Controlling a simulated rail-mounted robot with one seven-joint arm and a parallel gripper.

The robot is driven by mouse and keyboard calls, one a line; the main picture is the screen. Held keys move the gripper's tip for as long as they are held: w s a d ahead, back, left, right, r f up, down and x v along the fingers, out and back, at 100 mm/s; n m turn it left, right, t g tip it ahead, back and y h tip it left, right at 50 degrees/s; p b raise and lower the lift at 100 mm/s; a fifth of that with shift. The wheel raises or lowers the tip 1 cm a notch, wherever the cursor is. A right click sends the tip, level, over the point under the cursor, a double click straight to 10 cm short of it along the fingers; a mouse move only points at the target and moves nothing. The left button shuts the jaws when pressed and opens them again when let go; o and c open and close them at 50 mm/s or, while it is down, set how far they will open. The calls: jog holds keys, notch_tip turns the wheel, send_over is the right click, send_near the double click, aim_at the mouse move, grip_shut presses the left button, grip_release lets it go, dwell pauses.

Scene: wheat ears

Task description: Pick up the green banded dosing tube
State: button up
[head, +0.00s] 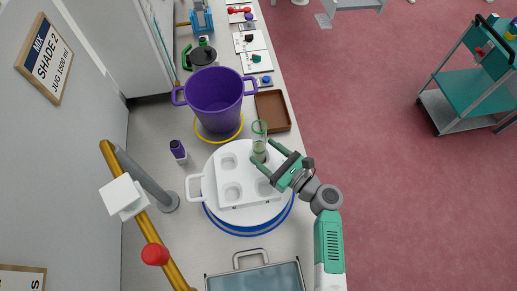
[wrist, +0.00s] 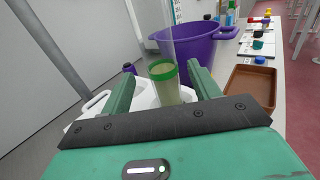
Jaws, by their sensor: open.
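The green banded dosing tube (head: 259,140) is a clear tube with a green band, standing upright at the back right of a white holder (head: 232,203) with several square wells. In the wrist view the tube (wrist: 163,72) stands ahead, between the two fingers. My gripper (head: 263,157) is open, with its green fingers reaching toward the tube from the right. In the wrist view the fingers of my gripper (wrist: 160,85) are spread on either side of the tube; I cannot tell whether either touches it. The tube's lower end is partly hidden.
The holder sits on a white round stand with a blue rim (head: 245,234). A purple bucket (head: 215,98) and a brown tray (head: 286,110) stand behind. A dark purple bottle (head: 178,151) and a grey post (head: 148,180) are at left. A metal-handled pan (head: 225,284) lies in front.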

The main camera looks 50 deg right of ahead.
aim_at(264, 150)
jog(key=w, duration=0.4)
jog(key=shift+w+d+r, duration=0.1)
jog(key=shift+w+r, duration=0.15)
jog(key=shift+w, duration=0.45)
jog(key=shift+c, duration=0.3)
jog(key=c, duration=1.1)
